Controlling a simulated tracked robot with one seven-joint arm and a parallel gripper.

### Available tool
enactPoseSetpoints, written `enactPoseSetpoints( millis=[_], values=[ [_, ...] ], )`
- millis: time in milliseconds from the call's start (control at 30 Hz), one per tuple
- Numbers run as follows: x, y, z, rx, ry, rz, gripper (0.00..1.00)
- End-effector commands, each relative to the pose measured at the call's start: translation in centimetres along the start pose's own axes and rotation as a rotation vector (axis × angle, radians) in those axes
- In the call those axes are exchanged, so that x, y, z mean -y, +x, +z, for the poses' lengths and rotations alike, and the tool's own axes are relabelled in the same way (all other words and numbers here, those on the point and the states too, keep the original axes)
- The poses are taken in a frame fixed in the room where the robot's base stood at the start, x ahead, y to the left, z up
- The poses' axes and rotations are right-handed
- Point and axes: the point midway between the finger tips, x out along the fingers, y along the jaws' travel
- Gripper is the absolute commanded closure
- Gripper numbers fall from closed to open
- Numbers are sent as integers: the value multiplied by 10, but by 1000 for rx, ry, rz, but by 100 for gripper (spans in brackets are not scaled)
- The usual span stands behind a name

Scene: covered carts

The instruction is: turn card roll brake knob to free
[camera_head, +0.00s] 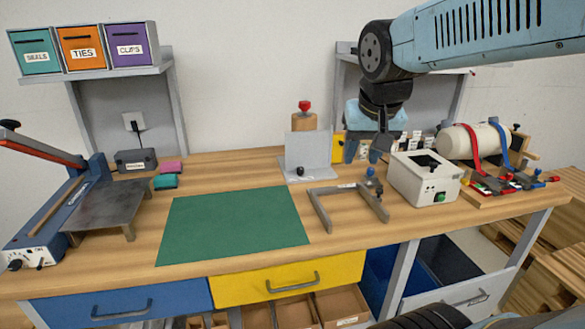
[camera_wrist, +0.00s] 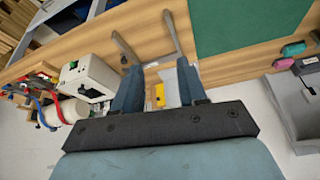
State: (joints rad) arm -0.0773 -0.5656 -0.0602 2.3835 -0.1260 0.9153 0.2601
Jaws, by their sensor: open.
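A large cream roll (camera_head: 472,141) lies in a wooden cradle at the right end of the bench, with red and blue straps over it. A small dark knob (camera_head: 516,127) shows at its far right end; I cannot tell which way it is turned, nor be sure that it is the brake knob. The roll also shows at the left of the wrist view (camera_wrist: 68,112). My gripper (camera_head: 365,152) hangs fingers down above the back of the bench, left of the roll and clear of it. Its two blue fingers, also in the wrist view (camera_wrist: 156,70), are apart with nothing held.
A white box (camera_head: 424,178) with a green button stands between my gripper and the roll. A grey upright plate (camera_head: 308,155) stands behind. The green mat (camera_head: 232,228) is clear.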

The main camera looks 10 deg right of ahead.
Motion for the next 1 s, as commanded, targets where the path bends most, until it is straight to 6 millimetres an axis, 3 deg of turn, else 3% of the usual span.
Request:
enactPoseSetpoints(
  millis=[467,700,1000],
  values=[
    [28,68,-121,52,317,209,58],
    [55,118,-174,12,460,327,58],
    [99,193,-227,-104,616,460,58]
  ],
)
